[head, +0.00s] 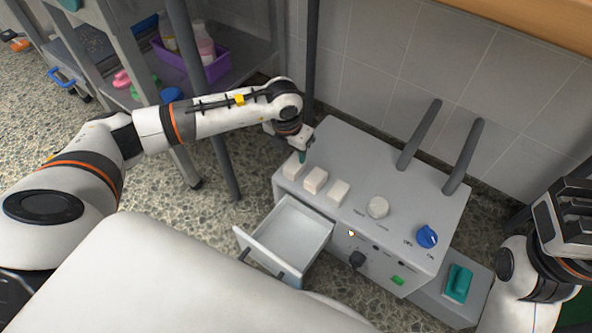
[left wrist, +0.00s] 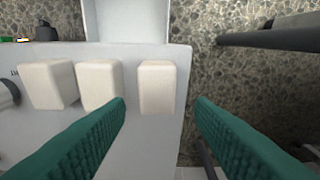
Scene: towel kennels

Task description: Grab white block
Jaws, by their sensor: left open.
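Three white blocks stand in a row on top of the grey machine (head: 349,156): a left one (head: 292,166), a middle one (head: 315,180) and a right one (head: 339,193). In the left wrist view the left one is the block (left wrist: 157,87) at the row's right end, with the middle block (left wrist: 100,86) and another (left wrist: 50,85) beside it. My left gripper (head: 301,156) is above the machine's left corner, by the left block. Its green fingers (left wrist: 160,120) are open, and that block shows between them with nothing gripped. My right gripper (head: 569,215) is at the right edge, its jaws unclear.
An open, empty drawer (head: 287,234) juts from the machine's front. A white knob (head: 377,207), a blue knob (head: 427,236) and two upright grey posts (head: 419,134) are on the machine. A teal block (head: 459,283) sits on a low grey box at right. A shelf with a purple bin (head: 190,58) stands behind.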

